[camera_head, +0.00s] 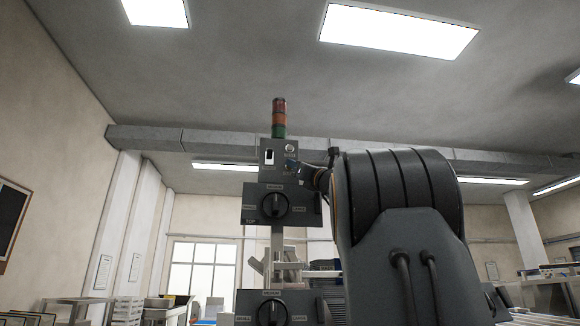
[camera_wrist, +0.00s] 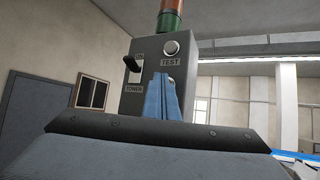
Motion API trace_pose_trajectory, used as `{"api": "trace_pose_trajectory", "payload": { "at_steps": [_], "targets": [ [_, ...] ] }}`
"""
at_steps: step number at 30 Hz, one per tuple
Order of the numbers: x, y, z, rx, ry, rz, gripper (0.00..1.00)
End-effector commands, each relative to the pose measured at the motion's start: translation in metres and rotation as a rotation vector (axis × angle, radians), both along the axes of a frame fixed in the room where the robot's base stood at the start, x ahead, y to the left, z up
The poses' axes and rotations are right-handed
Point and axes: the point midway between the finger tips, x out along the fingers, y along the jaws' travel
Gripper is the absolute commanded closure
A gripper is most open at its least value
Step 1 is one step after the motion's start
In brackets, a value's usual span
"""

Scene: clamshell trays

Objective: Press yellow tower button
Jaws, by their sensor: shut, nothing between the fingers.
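A grey control box (camera_head: 279,152) stands at the top of the column in the middle of the head view, and it also fills the middle of the wrist view (camera_wrist: 144,104). Its round pale button (camera_wrist: 171,47) sits above a TEST label; I see no yellow on it. A dark toggle switch (camera_wrist: 132,64), marked ON and TOWER, is left of the button. A stack light (camera_head: 279,118) in red, orange and green rises from the box. My gripper (camera_wrist: 164,80) is shut and empty, its blue fingers upright in front of the box, just below the button. Contact cannot be told.
Below the box are an upper knob panel (camera_head: 302,203) and a lower knob panel (camera_head: 294,306). A grey duct (camera_head: 150,138) runs along the back wall. My arm hides much of the right side. The space left of the box is clear.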

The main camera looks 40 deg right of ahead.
Motion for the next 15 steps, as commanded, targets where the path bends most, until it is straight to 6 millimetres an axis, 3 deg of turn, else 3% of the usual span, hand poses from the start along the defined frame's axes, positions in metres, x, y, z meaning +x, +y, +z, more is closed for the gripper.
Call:
{"api": "trace_pose_trajectory", "payload": {
  "at_steps": [15],
  "targets": [
    [-0.0054,0.0033,-0.0015,0.0,0.001,0.0,1.0]
  ]
}}
